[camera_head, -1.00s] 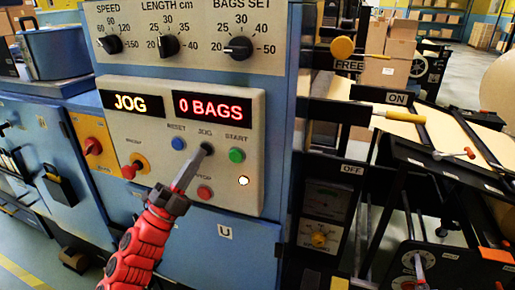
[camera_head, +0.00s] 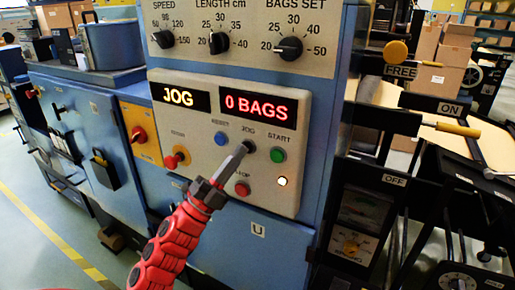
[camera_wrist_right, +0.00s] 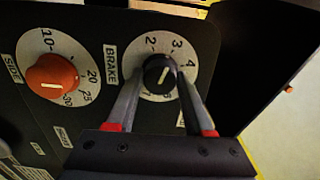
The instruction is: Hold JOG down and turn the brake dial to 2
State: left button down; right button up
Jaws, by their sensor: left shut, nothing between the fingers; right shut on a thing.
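The JOG button, labelled JOG, is on the beige control panel (camera_head: 210,150) in the head view. In the right wrist view, the black brake dial (camera_wrist_right: 160,76) sits on a white numbered scale beside the word BRAKE. My right gripper (camera_wrist_right: 162,84) is shut on its knob, one finger on each side. Its white mark slants up right, roughly between 3 and 4.
A red display (camera_head: 260,107) reads 0 BAGS. The green START button (camera_head: 277,155), blue RESET button (camera_head: 221,138) and red STOP button (camera_head: 242,188) surround the left fingertip. An orange knob (camera_wrist_right: 52,78) is left of the brake dial.

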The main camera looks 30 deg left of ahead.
jog(key=n, duration=0.6)
jog(key=shift+n, duration=0.3)
jog(key=o, duration=0.5)
jog(key=shift+n, duration=0.4)
jog(key=o, duration=0.4)
jog(key=shift+c, duration=0.2)
jog(key=s, duration=0.7)
pick_arm(q)
jog(key=shift+s, duration=0.15)
pick_arm(e)
jog(key=shift+r, duration=0.1)
pick_arm(q)
jog(key=shift+s+p, duration=0.4)
jog(key=shift+s, duration=0.3)
pick_arm(e)
jog(key=shift+r, duration=0.25)
